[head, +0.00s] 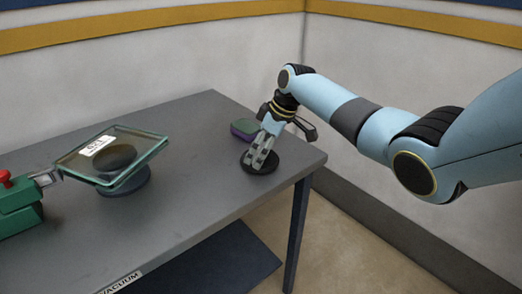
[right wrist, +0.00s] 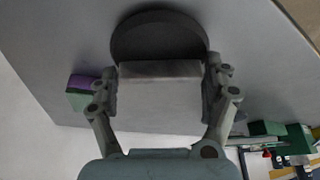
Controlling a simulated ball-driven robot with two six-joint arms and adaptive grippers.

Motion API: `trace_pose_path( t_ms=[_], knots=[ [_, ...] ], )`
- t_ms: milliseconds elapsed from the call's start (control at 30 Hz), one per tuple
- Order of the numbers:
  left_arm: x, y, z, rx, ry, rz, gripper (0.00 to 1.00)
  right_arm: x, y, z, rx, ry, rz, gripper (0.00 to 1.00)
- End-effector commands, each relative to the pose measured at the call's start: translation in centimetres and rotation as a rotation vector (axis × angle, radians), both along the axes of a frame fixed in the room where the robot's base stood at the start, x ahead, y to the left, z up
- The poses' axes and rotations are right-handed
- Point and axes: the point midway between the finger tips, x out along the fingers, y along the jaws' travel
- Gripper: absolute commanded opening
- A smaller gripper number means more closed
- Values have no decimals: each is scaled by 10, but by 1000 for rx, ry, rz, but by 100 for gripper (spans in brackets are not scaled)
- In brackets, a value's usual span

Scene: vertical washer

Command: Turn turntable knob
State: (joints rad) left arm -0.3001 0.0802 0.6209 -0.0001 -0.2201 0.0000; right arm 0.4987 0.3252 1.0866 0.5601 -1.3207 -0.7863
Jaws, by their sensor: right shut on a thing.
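The turntable (head: 259,162) is a dark round disc near the right end of the grey table. Its raised grey block, the knob (right wrist: 160,95), shows in the right wrist view, in front of the dark disc (right wrist: 158,35). My right gripper (head: 260,156) reaches down onto the turntable from above. Its fingers (right wrist: 160,88) are on both sides of the knob and shut on it. In the head view the fingers mostly hide the knob. My left gripper is not in view.
A purple and green block (head: 244,129) lies just behind the turntable. At the left, a tilted glass pane (head: 140,165) is above a dark round base (head: 125,187), beside a green device (head: 18,208) with a red knob (head: 5,179). The table's middle (head: 200,160) is clear.

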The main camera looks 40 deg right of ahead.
Motion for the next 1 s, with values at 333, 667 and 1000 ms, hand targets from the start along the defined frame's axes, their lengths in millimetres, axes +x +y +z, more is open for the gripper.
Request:
trace_pose_path(
  t_ms=[333,667,1000],
  knots=[
    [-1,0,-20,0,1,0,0,2,-1,-2,1,-1,269,50],
    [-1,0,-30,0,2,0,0,1,-1,-1,0,-1,406,50],
    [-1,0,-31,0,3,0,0,1,-1,-1,0,0,433,50]
  ],
)
